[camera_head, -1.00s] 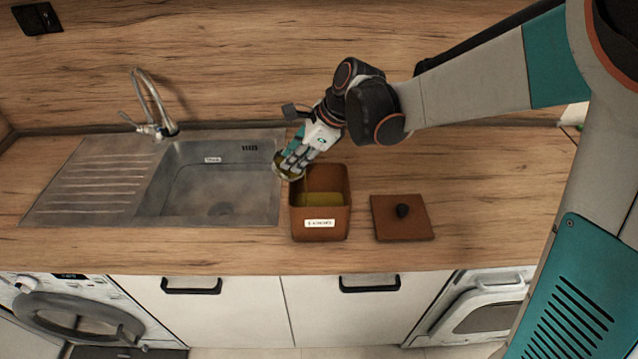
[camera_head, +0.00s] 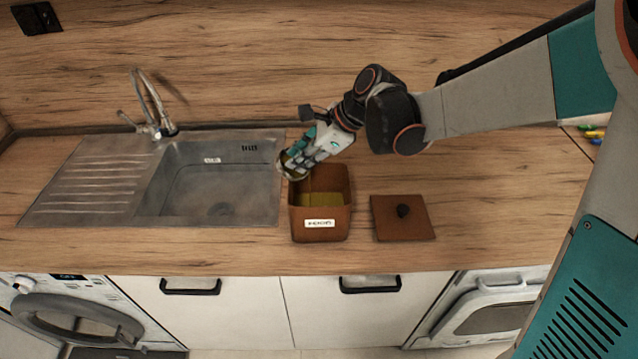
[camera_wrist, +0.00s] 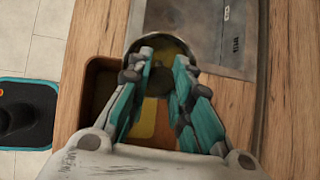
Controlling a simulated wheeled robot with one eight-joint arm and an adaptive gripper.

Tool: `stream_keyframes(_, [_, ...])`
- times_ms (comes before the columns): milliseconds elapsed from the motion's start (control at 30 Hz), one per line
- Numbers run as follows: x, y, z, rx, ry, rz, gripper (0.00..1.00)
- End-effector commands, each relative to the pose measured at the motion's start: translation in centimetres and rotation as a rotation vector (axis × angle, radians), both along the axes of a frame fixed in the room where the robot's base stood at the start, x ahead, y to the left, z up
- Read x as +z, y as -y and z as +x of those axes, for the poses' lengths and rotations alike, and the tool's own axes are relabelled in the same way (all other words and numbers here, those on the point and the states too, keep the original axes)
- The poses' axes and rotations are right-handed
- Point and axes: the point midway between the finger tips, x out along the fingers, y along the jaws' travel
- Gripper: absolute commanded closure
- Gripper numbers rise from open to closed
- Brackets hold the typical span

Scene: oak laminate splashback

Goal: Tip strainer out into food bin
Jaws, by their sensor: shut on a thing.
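My gripper (camera_head: 298,158) is shut on the strainer (camera_head: 291,168), a small round thing with a metal rim. The strainer is tilted at the back left edge of the food bin, by the sink's right rim. In the wrist view the strainer (camera_wrist: 185,46) shows beyond the fingers (camera_wrist: 160,75), with a brownish-yellow inside. The food bin (camera_head: 320,236) is an open brown box with a white label and a yellowish inside. In the wrist view part of the bin's rim (camera_wrist: 92,68) shows beneath the gripper. Whether anything lies in the strainer is unclear.
A steel sink (camera_head: 215,190) with a tap (camera_head: 155,110) lies left of the bin. A brown lid with a dark knob (camera_head: 402,220) lies flat on the counter to the right.

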Motion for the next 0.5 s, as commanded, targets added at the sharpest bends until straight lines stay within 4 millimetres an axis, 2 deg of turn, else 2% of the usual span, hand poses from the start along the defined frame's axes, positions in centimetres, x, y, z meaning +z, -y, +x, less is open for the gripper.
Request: stream_keyframes(500, [0.04,0.49,-0.11,-0.002,0.017,0.055,1.00])
